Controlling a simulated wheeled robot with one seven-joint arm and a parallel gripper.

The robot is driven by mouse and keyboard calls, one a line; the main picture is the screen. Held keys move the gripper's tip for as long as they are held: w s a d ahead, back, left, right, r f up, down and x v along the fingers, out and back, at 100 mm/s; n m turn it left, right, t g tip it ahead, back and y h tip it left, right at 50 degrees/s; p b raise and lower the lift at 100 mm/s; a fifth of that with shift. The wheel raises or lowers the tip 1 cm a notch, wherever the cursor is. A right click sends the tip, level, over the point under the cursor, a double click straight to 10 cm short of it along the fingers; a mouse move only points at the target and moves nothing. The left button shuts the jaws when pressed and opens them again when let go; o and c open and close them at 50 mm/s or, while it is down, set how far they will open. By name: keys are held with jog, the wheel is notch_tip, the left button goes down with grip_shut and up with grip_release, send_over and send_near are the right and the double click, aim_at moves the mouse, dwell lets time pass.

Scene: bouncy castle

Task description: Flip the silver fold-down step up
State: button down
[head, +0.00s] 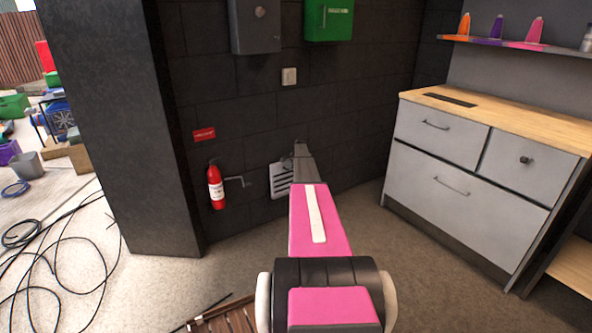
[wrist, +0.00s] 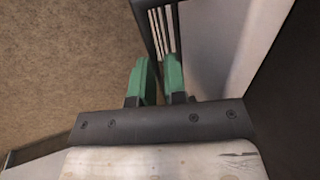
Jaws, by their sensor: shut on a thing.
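The silver fold-down step (head: 281,181) is a light slotted panel low on the dark block wall in the head view, partly hidden behind my arm. In the wrist view, its slotted part (wrist: 164,28) with a dark edge shows just past my fingers. My gripper (wrist: 160,80) has two green fingers close together, shut on the step's edge. In the head view my fingers are too small and hidden to make out at the far end of my pink arm.
A grey drawer cabinet (head: 470,180) stands at right. A dark pillar (head: 120,120) and loose black cables (head: 60,255) are at left.

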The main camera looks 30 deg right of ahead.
jog(key=shift+w+a, duration=0.1)
jog(key=shift+w, duration=0.15)
jog(key=c, duration=1.2)
grip_release()
jog(key=shift+w, duration=0.1)
jog(key=v, duration=1.1)
jog(key=shift+f, duration=0.15)
